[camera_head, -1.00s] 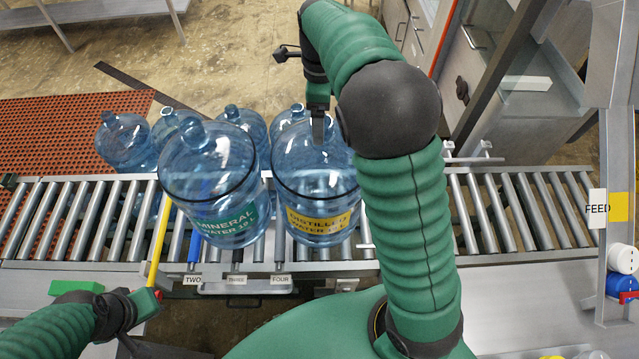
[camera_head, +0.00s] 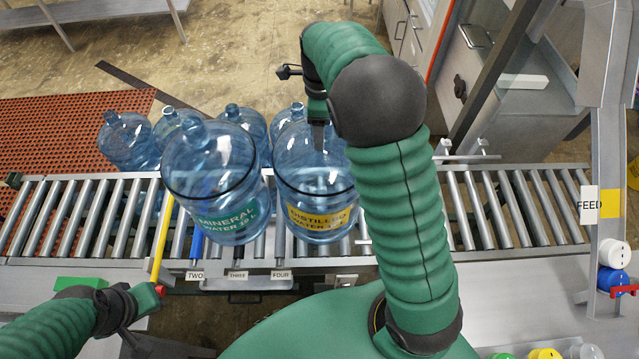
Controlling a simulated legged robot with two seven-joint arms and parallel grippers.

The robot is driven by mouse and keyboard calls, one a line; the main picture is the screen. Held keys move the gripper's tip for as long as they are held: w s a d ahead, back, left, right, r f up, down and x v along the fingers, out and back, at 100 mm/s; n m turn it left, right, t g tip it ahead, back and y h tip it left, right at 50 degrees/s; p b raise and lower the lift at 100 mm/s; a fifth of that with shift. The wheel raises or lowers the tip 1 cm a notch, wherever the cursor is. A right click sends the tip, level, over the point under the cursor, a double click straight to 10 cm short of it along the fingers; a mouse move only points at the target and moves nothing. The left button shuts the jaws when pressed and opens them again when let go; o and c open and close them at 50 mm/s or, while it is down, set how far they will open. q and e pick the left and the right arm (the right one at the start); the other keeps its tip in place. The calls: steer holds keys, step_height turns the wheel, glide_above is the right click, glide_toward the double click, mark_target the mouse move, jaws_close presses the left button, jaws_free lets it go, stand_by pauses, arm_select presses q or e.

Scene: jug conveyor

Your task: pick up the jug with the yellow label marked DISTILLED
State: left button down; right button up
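The jug with the yellow DISTILLED label (camera_head: 322,220) stands upright on the roller conveyor in the camera_head view, its right side partly behind my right arm. My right gripper (camera_head: 318,138) points down at the top of this jug, around its neck area. The fingers are small and partly hidden, so I cannot tell whether they are open or shut on the neck. My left gripper (camera_head: 152,296) is at the lower left, by the lower end of a yellow bar, apart from the jugs. Its finger state is unclear.
The jug with the green MINERAL label (camera_head: 228,215) stands close to the left of the DISTILLED jug. Several unlabelled-looking jugs (camera_head: 127,140) stand behind. The conveyor rollers (camera_head: 510,205) to the right are clear. A FEED post (camera_head: 602,202) stands at far right.

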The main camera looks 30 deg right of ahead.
steer(key=shift+d, duration=0.1)
jaws_close()
steer(key=shift+w+r, duration=0.1)
